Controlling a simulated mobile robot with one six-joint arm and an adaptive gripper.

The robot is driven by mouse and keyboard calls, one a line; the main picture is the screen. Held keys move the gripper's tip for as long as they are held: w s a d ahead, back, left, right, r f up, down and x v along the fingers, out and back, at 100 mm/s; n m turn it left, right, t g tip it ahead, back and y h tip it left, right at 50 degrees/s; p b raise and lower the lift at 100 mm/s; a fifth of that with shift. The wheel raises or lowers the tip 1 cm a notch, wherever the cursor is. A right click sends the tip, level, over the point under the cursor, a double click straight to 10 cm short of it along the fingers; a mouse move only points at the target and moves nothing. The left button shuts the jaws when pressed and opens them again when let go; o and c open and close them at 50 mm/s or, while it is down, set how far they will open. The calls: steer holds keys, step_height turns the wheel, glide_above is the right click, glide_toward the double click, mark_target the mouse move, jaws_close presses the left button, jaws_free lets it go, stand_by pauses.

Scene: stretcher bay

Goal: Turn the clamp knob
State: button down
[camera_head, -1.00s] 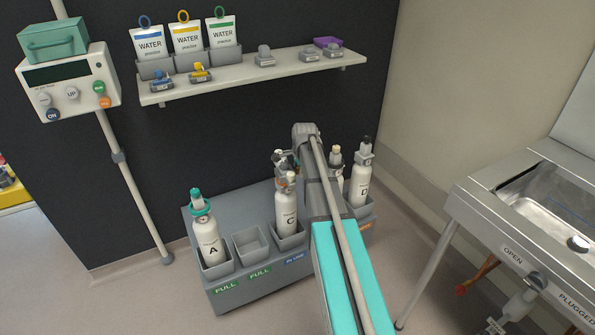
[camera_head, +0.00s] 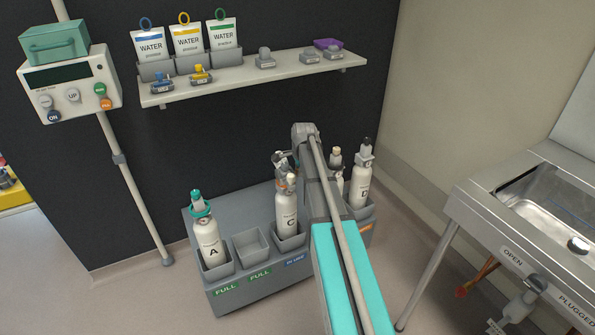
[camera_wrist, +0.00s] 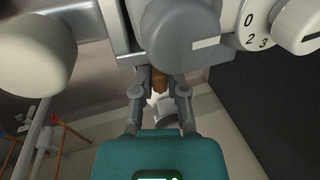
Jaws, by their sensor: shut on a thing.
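The knob's upper part is out of the picture. A brown piece shows between the fingers, below the knob. In the head view, my gripper (camera_head: 283,163) is at the top of bottle C (camera_head: 288,212), partly beside my arm. The knob cannot be made out there.
A white dial (camera_wrist: 262,25) with numbers is close at the right of the knob. Bottle A (camera_head: 208,238) and bottle D (camera_head: 361,185) stand in the grey rack (camera_head: 238,293). The shelf (camera_head: 255,77) hangs above. A steel sink bench (camera_head: 470,205) is at the right.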

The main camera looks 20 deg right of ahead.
steer(key=g, duration=0.2)
steer(key=w+g, duration=0.1)
steer(key=shift+d+g, duration=0.1)
steer(key=shift+g, duration=0.3)
steer(key=shift+f+g+b, duration=0.15)
steer(key=shift+g+b, duration=0.15)
steer(key=shift+g, duration=1.2)
steer(key=shift+s+y, duration=0.1)
steer(key=shift+y, duration=0.2)
steer(key=c, duration=0.7)
jaws_free()
steer(key=shift+o, duration=0.2)
